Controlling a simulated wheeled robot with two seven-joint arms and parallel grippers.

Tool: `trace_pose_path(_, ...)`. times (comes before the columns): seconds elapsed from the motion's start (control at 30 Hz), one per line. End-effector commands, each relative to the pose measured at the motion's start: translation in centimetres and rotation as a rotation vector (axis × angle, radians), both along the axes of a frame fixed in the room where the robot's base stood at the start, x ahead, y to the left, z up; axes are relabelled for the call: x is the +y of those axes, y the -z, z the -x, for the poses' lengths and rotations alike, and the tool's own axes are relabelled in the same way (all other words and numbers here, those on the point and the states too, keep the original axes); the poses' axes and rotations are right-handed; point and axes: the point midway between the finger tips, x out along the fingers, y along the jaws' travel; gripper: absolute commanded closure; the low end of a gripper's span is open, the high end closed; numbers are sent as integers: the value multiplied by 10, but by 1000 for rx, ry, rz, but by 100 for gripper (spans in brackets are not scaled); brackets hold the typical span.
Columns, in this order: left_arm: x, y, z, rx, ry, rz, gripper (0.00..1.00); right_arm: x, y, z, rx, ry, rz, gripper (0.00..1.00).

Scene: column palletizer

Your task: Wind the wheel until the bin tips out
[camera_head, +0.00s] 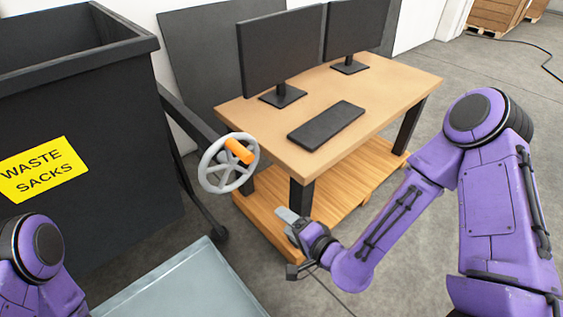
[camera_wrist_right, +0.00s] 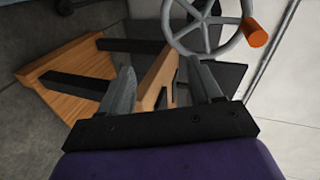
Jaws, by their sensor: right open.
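The grey spoked wheel (camera_head: 229,163) with an orange handle (camera_head: 239,151) is mounted beside the dark bin (camera_head: 85,110), which stands upright at the left with a yellow "WASTE SACKS" label. My right gripper (camera_head: 285,240) is below and to the right of the wheel, apart from it. In the right wrist view the wheel (camera_wrist_right: 205,25) is beyond the fingertips, with its orange handle (camera_wrist_right: 256,32) at the upper right. The right gripper's fingers (camera_wrist_right: 162,80) are spread with nothing between them. Part of my left arm shows at the lower left; its gripper is out of view.
A wooden desk (camera_head: 390,80) with two monitors and a dark keyboard (camera_head: 326,125) stands right of the wheel, over a wooden pallet (camera_head: 262,222). A grey flat surface (camera_head: 180,290) lies at the bottom. Open floor shows at the upper right.

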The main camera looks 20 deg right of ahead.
Motion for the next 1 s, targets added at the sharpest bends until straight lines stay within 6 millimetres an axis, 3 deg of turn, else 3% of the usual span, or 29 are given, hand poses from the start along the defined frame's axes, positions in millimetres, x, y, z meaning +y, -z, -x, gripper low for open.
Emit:
trace_pose_path(0.03, 0, -18, 0, 0, 0, 0, 61, 3, -41, -9, -62, 4, -64, 36)
trace_pose_path(0.1, 0, -26, 0, 0, 0, 0, 61, 7, -76, -18, -135, -2, -139, 36)
trace_pose_path(0.23, 0, -33, 0, 0, 0, 0, 61, 11, -114, -25, -218, -11, -224, 36)
trace_pose_path(0.37, 0, -27, 0, 0, 0, 0, 61, 13, -121, -29, -244, -17, -246, 36)
trace_pose_path(0.87, 0, 45, 0, 0, 0, 0, 61, 23, -114, -54, -245, -19, -244, 36)
trace_pose_path(1.0, 0, 39, 0, 0, 0, 0, 61, 31, -120, -72, -239, -19, -241, 36)
